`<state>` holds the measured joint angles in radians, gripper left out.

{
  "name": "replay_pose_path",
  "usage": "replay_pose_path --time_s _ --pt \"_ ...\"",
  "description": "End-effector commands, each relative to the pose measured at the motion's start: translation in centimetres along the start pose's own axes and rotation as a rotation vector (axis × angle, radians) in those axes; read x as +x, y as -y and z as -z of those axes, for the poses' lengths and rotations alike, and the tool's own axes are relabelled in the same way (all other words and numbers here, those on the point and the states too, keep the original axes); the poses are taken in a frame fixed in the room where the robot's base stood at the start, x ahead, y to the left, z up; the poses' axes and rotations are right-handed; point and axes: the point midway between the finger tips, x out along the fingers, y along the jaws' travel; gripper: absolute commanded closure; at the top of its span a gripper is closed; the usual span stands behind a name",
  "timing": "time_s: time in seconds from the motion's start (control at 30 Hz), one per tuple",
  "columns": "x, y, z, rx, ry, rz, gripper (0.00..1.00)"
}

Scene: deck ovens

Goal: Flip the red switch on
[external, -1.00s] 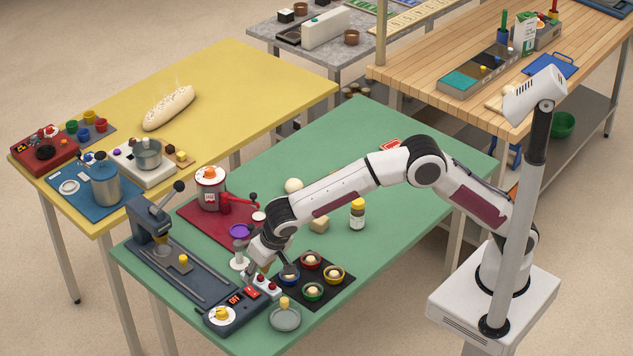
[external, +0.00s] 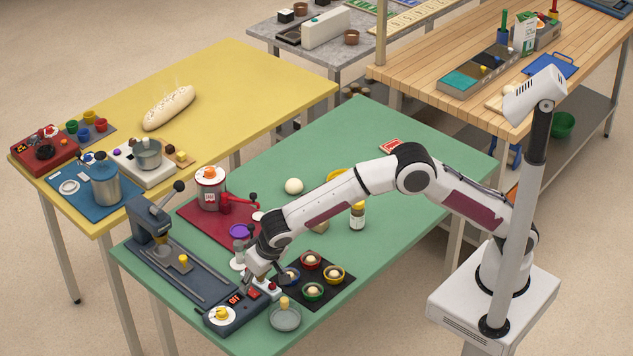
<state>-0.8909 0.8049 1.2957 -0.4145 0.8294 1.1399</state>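A dark control panel (external: 222,325) sits at the near left corner of the green table. It carries a display that reads OFF (external: 235,298), with a red switch (external: 253,294) just right of it. A white block with a red top (external: 269,287) is at the panel's right end. My gripper (external: 264,280) points down over this right end, close to the switch. Its fingers look spread, with nothing seen between them. The arm partly covers the panel's far edge, and I cannot tell whether a finger touches the switch.
A black tray (external: 340,290) with several coloured bowls lies just right of the gripper. A grey dish (external: 285,317) stands in front of it. A dark press (external: 152,222) and a red mat (external: 190,211) with a pot lie behind. The green table's far right is mostly clear.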

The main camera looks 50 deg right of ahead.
Motion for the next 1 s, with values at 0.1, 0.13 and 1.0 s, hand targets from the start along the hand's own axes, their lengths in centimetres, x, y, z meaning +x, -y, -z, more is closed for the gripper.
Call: replay_pose_path --time_s 0.1,0.13,1.0 --pt "1.4 0.0 0.0 0.000 0.001 0.000 0.67" --pt "1.6 0.0 0.0 0.001 0.000 0.000 0.67" --pt "2.8 0.0 0.0 0.001 0.001 0.001 1.00"
